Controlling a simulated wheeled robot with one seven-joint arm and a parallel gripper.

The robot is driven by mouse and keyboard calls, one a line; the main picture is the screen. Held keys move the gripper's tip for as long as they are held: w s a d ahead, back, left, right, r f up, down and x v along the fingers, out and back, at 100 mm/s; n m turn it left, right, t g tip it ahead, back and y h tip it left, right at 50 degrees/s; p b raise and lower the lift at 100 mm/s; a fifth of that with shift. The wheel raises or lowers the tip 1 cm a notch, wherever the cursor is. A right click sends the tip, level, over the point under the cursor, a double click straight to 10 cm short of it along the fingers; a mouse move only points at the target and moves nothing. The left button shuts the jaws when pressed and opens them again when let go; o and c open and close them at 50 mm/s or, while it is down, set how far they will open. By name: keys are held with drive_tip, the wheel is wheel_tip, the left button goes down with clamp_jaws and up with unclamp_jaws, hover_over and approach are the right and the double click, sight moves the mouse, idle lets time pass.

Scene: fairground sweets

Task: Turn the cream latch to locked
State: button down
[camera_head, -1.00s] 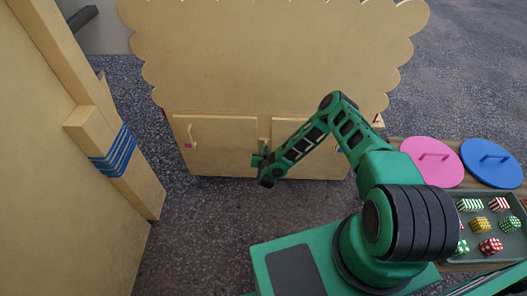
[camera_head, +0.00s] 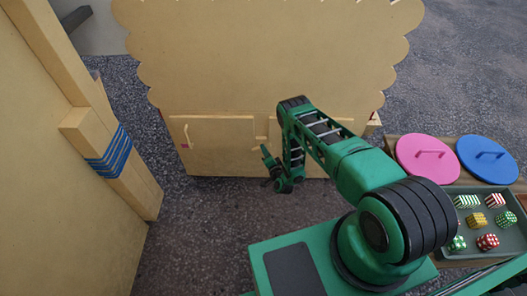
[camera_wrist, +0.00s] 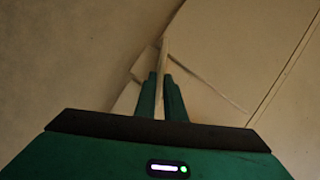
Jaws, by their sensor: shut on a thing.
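The cream latch (camera_wrist: 164,56) shows in the wrist view as a narrow pale bar between my fingertips, against the cream cupboard front. My gripper (camera_wrist: 160,77) is shut on it, its two green fingers close together. In the head view my gripper (camera_head: 266,156) is low at the cupboard front, near the middle between the doors. The latch's exact angle is hard to tell there, as it is small and partly behind my gripper and arm.
The cream cupboard (camera_head: 230,70) has a scalloped top and a left door (camera_head: 218,150). A tall cream panel (camera_head: 50,200) stands at the left, with a blue-banded post. At right are a pink lid (camera_head: 425,160), a blue lid (camera_head: 487,160) and a tray (camera_head: 455,204) of several patterned sweets.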

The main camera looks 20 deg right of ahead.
drive_tip(key=m+t, duration=0.1)
drive_tip(key=m, duration=0.1)
drive_tip(key=f+m+y, duration=0.1)
drive_tip(key=m, duration=0.1)
drive_tip(key=shift+s+d+t, duration=0.1)
drive_tip(key=shift+d+t, duration=0.1)
drive_tip(key=shift+t, duration=0.2)
drive_tip(key=shift+f+m, duration=0.1)
drive_tip(key=shift+m, duration=0.2)
drive_tip(key=c, duration=1.8)
unclamp_jaws()
drive_tip(key=shift+c, duration=0.2)
drive_tip(key=s, duration=1)
drive_tip(key=shift+s+d, duration=0.3)
drive_tip(key=shift+d, duration=0.1)
